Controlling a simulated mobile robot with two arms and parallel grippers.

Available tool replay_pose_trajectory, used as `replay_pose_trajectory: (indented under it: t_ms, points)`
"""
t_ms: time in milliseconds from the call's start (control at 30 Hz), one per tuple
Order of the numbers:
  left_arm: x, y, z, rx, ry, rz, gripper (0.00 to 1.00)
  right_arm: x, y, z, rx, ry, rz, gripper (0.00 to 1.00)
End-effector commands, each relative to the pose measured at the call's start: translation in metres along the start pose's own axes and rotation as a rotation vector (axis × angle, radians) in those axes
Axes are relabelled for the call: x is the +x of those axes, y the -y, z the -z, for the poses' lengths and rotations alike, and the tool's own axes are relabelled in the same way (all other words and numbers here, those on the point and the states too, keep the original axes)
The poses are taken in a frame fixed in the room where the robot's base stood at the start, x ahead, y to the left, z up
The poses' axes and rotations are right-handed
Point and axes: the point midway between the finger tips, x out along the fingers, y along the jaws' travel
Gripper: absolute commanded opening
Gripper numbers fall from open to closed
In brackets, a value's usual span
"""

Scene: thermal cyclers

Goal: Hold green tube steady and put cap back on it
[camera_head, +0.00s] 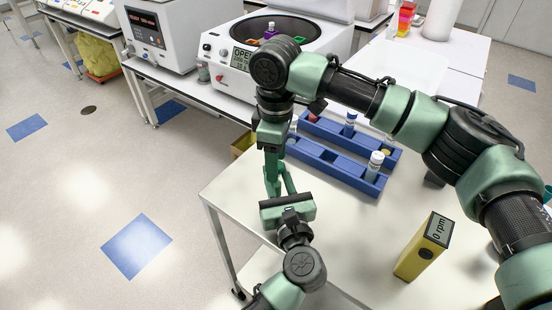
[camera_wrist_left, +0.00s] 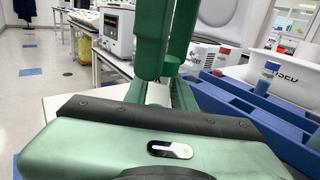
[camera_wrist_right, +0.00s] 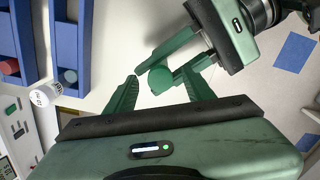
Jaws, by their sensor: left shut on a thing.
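The green-topped tube is held between my left gripper's fingers; its round green cap (camera_wrist_right: 160,79) shows end-on in the right wrist view. In the left wrist view, its pale body (camera_wrist_left: 158,93) shows between the left fingers, below the right gripper's fingers. My left gripper (camera_wrist_right: 178,68) is shut on the tube. My right gripper (camera_wrist_right: 160,84) is above it, fingers apart on either side of the cap, with visible gaps. The cap appears to sit at the tube's top; how firmly, I cannot tell. In the head view, my right arm hides the tube.
Blue racks (camera_head: 325,163) with several capped tubes stand beside the grippers on the white table (camera_head: 330,230). A yellow box reading 0 rpm (camera_head: 423,246) stands near the front right. An open centrifuge (camera_head: 235,75) is behind. The table's left edge is near the grippers.

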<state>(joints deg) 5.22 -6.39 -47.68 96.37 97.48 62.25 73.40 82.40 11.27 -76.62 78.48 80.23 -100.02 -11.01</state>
Motion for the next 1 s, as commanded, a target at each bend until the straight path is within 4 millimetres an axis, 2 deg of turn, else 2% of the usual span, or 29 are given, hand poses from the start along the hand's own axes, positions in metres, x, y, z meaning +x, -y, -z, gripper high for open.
replay_pose_trajectory:
  t_ms: [167,267,367,700,833,1000]
  points:
    - [0.0,0.0,0.0,0.0,0.0,0.0,0.0,-0.002,0.0,0.0,0.0,0.0,0.0,0.53]
    - [0.0,0.0,0.0,0.0,0.0,0.0,0.0,-0.01,-0.001,0.0,0.0,-0.001,-0.002,0.53]
    - [0.0,0.0,0.0,0.0,0.0,0.0,0.0,-0.026,-0.001,0.001,0.001,-0.002,-0.003,0.53]
    - [0.0,0.0,0.0,0.0,0.0,0.0,0.0,-0.096,0.0,0.001,0.0,-0.002,-0.002,0.53]
    - [0.0,0.0,0.0,0.0,0.0,0.0,0.0,-0.112,0.0,0.001,0.0,-0.001,0.0,0.53]
    - [0.0,0.0,0.0,0.0,0.0,0.0,0.0,-0.12,0.0,0.0,0.0,0.0,0.001,0.53]
